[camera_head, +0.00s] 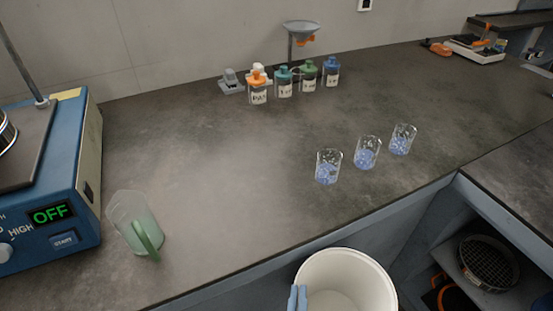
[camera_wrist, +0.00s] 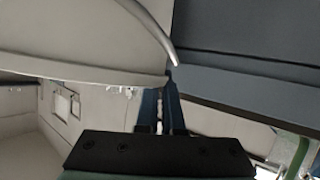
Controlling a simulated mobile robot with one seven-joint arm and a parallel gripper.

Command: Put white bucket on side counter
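The white bucket (camera_head: 370,267) is at the bottom of the head view, in front of the long counter's front edge, with its open top facing up. Its inside looks empty; its lower part is cut off. My gripper (camera_head: 298,298) is at the left of the bucket's rim, with its blue fingertips close together over the wall. In the wrist view the fingers (camera_wrist: 160,108) meet the pale bucket wall (camera_wrist: 75,40), and they look shut on it. A second dark counter (camera_head: 515,175) is at the right, past the corner; I cannot tell whether it is the side counter.
The long counter (camera_head: 220,170) holds a blue shaker (camera_head: 60,225) marked OFF, a green-handled jug (camera_head: 135,225), several glass beakers (camera_head: 367,153) with blue contents, and labelled bottles (camera_head: 284,82). A sieve (camera_head: 487,262) sits on a shelf under the right counter, whose visible top is clear.

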